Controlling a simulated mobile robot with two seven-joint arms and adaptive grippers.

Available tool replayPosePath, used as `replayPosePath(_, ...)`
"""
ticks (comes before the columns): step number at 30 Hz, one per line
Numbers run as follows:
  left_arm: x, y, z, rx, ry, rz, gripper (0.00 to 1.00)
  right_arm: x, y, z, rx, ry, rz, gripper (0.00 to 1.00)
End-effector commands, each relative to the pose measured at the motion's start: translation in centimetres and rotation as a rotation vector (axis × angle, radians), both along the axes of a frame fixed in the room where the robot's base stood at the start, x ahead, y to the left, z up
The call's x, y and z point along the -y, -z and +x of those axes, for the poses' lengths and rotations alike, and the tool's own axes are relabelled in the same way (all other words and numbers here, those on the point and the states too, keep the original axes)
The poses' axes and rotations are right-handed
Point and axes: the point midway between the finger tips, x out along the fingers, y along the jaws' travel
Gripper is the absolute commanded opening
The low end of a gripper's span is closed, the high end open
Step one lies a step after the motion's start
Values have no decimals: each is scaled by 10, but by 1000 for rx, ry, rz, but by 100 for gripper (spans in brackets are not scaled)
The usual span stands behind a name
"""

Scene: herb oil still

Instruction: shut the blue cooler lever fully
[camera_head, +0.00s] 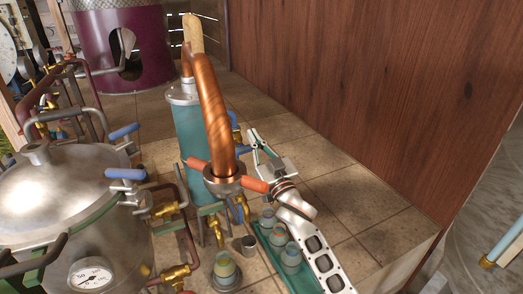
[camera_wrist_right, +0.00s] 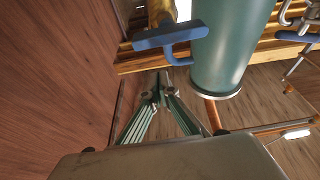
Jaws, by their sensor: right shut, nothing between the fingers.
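The cooler is a teal cylinder (camera_head: 189,135) with a copper pipe (camera_head: 213,115) beside it. It also shows in the wrist view (camera_wrist_right: 226,45). A blue lever (camera_wrist_right: 170,37) with a flat bar handle and a bent stem sits against the cooler, at the upper middle of the wrist view. In the head view, only small blue parts (camera_head: 235,122) show, at the cooler's right side. My right gripper (camera_head: 256,140) is right of the cooler, close to these parts. Its fingertips (camera_wrist_right: 158,88) are together and empty, below the lever handle and visibly apart from it. My left gripper is not in view.
A steel pot (camera_head: 62,190) with blue handles and a gauge (camera_head: 90,275) stands at left.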

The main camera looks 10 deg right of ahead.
Motion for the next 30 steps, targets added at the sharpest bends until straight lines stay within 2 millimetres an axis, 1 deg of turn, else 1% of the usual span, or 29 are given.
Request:
replayPosePath(1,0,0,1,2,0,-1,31,0,10,1,-4,0,1,0)
replayPosePath(3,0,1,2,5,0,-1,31,0,21,0,-5,-1,2,0)
replayPosePath(9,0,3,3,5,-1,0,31,1,38,0,-1,0,1,0)
replayPosePath(13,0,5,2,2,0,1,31,1,41,0,0,0,1,0)
replayPosePath(22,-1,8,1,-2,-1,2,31,1,41,0,-1,0,4,0)
replayPosePath(27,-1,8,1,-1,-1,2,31,2,51,0,-17,0,73,0)
replayPosePath(30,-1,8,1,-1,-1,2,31,2,53,0,-21,1,80,0)
